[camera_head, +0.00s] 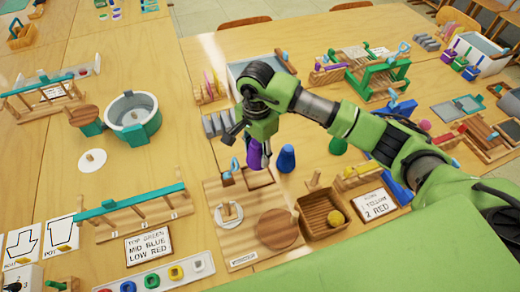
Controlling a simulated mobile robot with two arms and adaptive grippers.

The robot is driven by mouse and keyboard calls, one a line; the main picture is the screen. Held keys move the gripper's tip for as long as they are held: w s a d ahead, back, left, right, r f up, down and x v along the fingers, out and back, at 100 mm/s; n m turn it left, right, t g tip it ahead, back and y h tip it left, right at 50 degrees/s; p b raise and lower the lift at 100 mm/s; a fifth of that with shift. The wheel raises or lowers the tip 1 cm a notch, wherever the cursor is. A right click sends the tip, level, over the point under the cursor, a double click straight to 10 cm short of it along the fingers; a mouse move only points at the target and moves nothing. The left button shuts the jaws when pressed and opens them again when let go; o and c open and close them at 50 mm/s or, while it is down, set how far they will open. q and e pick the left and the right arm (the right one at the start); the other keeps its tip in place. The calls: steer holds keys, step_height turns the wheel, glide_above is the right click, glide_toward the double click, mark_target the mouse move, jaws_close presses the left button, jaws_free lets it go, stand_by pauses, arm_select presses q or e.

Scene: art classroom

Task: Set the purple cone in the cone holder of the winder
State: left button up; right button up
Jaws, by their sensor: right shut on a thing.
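My right gripper (262,146) is shut on the purple cone (254,155), which is partly hidden by the gripper. The cone is over the back part of a wooden winder board (211,190), near a dark square patch. I cannot tell whether it touches the board. The board carries a blue crank (235,166), a white disc with a peg (229,215) and a round wooden disc (277,229). Which part is the cone holder is not clear. My left gripper is not in view.
A blue cone (286,159) stands right of the purple one, and a green cone (338,145) stands under my right arm. A wooden box with a yellow ball (336,218) is right of the board. A rack (135,213) stands left.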

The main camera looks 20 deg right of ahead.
steer(key=shift+d+f+b, duration=0.1)
steer(key=shift+f+b, duration=0.2)
steer(key=shift+f, duration=0.4)
step_height(320, 180, down, 3)
steer(key=shift+f+b, duration=0.15)
steer(key=shift+b, duration=0.75)
steer(key=shift+r, duration=0.25)
steer(key=shift+f, duration=0.1)
steer(key=shift+b, duration=0.45)
steer(key=shift+f, duration=0.25)
steer(key=shift+f+b, duration=0.25)
steer(key=shift+b, duration=0.35)
stand_by(0.6)
